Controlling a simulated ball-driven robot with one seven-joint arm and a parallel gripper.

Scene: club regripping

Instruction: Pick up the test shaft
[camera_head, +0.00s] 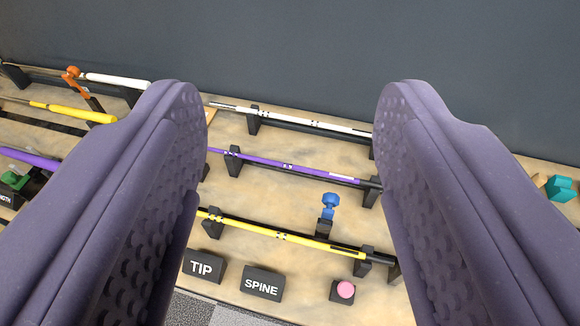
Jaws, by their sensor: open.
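My gripper (294,100) is open and empty, its two purple fingers wide apart over the bench. Between the fingers, three shafts lie roughly parallel on black rests. A white and silver shaft (318,125) is at the back, a purple shaft (265,161) in the middle, and a yellow shaft (285,237) at the front. None carries a readable name, so I cannot tell which is the test shaft. The fingers hide parts of the shafts' ends. No finger is seen closed on any shaft.
Black blocks marked TIP (202,267) and SPINE (262,284) stand at the bench's front edge. A blue clamp-like piece (328,207) and a pink-topped block (345,290) are nearby. More clubs (75,112) lie at left, teal blocks (560,188) at right. A dark wall (300,50) is behind.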

